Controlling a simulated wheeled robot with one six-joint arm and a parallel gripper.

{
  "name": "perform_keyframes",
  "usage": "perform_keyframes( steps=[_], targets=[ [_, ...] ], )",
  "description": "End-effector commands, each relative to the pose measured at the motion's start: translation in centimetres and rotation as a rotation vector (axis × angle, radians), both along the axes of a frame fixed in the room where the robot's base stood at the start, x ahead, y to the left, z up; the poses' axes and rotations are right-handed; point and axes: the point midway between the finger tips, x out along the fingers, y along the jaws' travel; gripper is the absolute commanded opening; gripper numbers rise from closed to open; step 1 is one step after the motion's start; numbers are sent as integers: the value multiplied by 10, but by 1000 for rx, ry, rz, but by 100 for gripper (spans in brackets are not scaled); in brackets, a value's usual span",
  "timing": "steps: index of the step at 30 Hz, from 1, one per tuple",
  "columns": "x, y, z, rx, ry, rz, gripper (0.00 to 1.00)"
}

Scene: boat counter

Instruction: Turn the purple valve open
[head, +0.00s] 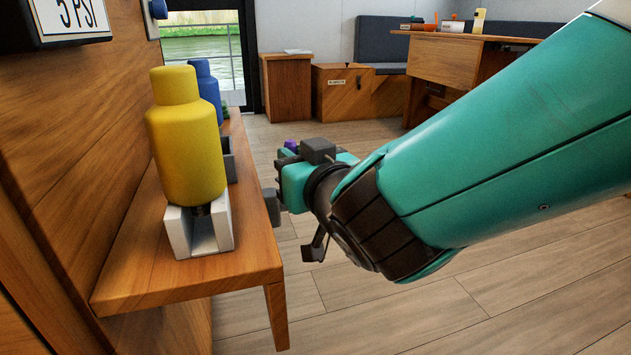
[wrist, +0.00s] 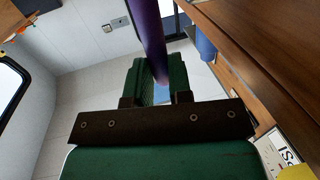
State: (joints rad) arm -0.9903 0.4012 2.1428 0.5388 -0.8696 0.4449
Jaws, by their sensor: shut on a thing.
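My gripper (head: 283,178) is at the right side of the wooden shelf, near its edge. Only a small part of the purple valve (head: 291,144) shows above and behind my gripper in the head view. In the wrist view, a long purple piece of it (wrist: 148,38) comes down from the top edge and ends between the green fingers of my gripper (wrist: 160,78). The fingers are shut on this purple piece. The rest of the valve is out of view or hidden by the gripper, so how far it is turned cannot be told.
The floor (head: 370,300) to the right is clear.

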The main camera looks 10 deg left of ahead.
Motion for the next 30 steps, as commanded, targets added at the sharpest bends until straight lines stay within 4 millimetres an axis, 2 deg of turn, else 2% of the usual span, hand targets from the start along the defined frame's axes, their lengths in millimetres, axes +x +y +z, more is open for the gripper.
perform_keyframes(
  steps=[19, 20, 21, 23, 30],
  targets=[
    [-2, 2, 1, 20, -44, 5, 0],
    [-2, 2, 1, 20, -44, 5, 24],
    [-2, 2, 1, 19, -43, 5, 33],
    [-2, 2, 1, 19, -43, 5, 45],
    [-2, 1, 0, 19, -41, 4, 45]
  ],
)
